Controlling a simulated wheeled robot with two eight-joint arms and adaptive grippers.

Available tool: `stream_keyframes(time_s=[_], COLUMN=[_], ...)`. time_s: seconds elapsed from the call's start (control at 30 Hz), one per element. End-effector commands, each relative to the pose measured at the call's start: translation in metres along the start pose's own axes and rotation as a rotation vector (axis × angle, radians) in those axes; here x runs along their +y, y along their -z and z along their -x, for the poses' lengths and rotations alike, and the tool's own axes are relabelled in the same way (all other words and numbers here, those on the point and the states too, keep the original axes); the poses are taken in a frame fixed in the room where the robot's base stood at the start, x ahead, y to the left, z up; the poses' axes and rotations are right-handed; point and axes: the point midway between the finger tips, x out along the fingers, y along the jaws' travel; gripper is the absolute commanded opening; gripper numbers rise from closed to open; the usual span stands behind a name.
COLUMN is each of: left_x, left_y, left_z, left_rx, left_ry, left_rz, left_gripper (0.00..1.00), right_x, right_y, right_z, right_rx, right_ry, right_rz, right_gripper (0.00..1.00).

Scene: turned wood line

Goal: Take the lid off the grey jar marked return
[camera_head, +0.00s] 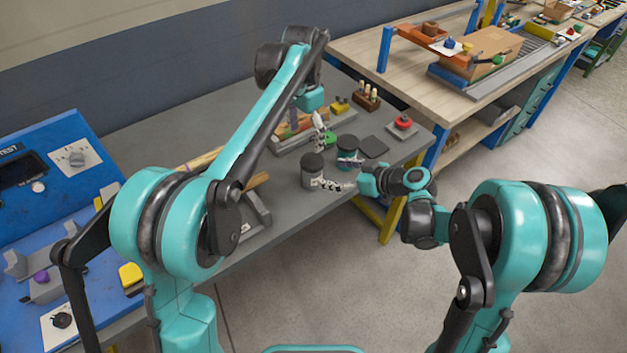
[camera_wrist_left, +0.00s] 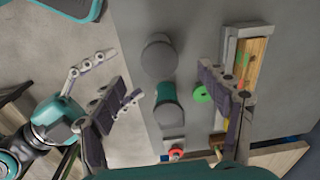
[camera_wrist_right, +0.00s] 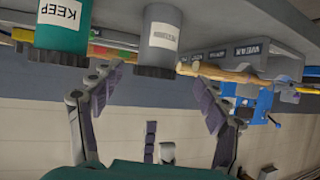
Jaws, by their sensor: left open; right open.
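The grey jar (camera_head: 313,176) with a dark lid (camera_head: 312,161) stands upright near the bench's front edge; the lid is on. In the right wrist view, which is upside down, the jar (camera_wrist_right: 160,33) has a white label, hard to read. A teal jar (camera_head: 347,158) with a dark lid stands beside it; its label reads KEEP in the right wrist view (camera_wrist_right: 62,25). My right gripper (camera_head: 338,175) is open and empty at the jars' front right, facing the grey jar. My left gripper (camera_head: 322,128) is open and empty, above and behind the jars, pointing down.
A red object on a grey block (camera_head: 403,122), a dark flat pad (camera_head: 373,147) and a green ring (camera_head: 330,138) lie near the jars. A grey tray with wood pieces (camera_head: 290,133) is behind. A wooden rack with pegs (camera_head: 367,95) stands at the back.

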Motion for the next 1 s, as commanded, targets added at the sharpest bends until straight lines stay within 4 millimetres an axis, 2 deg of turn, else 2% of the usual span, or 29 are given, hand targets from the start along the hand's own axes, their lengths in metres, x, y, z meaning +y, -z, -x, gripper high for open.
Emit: stream_keyframes(time_s=[0.03,0.2,0.7,1.0], left_x=[0.0,0.001,0.001,0.001], left_y=[0.01,0.023,0.023,0.023], left_z=[-0.009,-0.02,-0.02,-0.02], left_rx=[-0.013,-0.037,-0.038,-0.038], left_ry=[-0.01,-0.028,-0.029,-0.028], left_rz=[-0.025,-0.07,-0.072,-0.071], left_gripper=[0.76,0.76,0.76,0.76], right_x=[0.005,0.009,0.007,0.008], right_y=[-0.005,-0.008,-0.002,-0.002], right_z=[-0.007,-0.018,-0.085,-0.093], right_rx=[0.025,0.072,0.074,0.074], right_ry=[0.008,0.023,0.025,0.022], right_rz=[0.021,0.064,0.067,0.066], right_gripper=[0.75,0.75,0.75,0.75])
